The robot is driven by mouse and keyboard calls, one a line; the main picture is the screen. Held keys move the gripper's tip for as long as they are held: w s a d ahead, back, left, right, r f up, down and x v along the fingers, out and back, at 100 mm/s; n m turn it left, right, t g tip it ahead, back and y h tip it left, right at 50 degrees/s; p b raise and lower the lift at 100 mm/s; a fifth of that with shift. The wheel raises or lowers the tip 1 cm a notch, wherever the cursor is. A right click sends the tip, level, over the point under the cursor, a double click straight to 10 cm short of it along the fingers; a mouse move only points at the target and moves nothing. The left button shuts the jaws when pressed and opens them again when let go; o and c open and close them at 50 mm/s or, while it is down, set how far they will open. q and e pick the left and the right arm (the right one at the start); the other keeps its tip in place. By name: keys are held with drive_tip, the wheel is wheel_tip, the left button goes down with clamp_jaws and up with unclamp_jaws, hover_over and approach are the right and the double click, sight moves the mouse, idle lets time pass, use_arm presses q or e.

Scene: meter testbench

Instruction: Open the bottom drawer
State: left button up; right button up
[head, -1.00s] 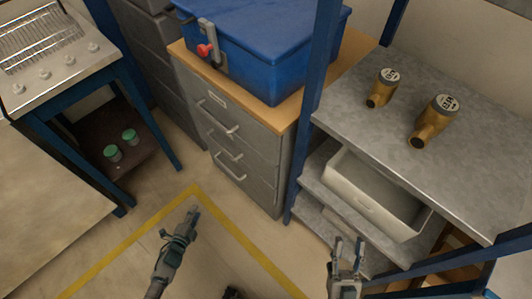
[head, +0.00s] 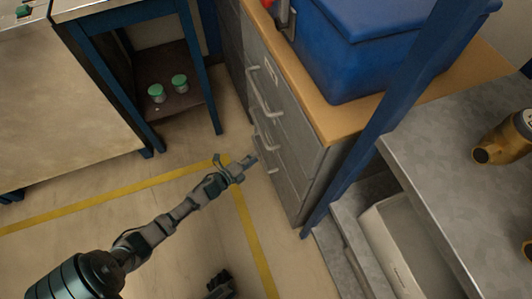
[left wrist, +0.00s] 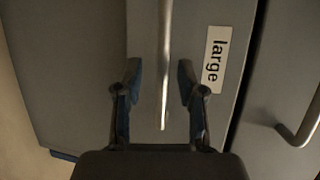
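The grey drawer cabinet (head: 305,150) stands under a wooden top, with several bar handles on its front. The bottom drawer's handle (head: 270,160) is low on that front, just right of my left gripper (head: 243,170). In the left wrist view, a bar handle (left wrist: 165,65) runs down the picture between the two spread fingers of my left gripper (left wrist: 160,85). The fingers are apart from the bar on both sides. A "large" label (left wrist: 214,60) is on the drawer front beside it. No gap shows at this drawer.
A blue box (head: 375,50) sits on the cabinet top. A blue shelf post (head: 385,115) stands close at the cabinet's right, with a grey shelf (head: 440,170) beyond. A blue-legged table (head: 200,80) is at left. Floor with yellow tape (head: 110,198) is clear before the cabinet.

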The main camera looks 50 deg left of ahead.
use_arm(q)
drive_tip(key=shift+w+d+f+b, duration=0.15)
drive_tip(key=shift+w+b, duration=0.4)
drive_tip(key=shift+w, duration=1.3)
drive_tip(key=shift+f, duration=0.1)
clamp_jaws()
drive_tip(key=shift+s, duration=0.1)
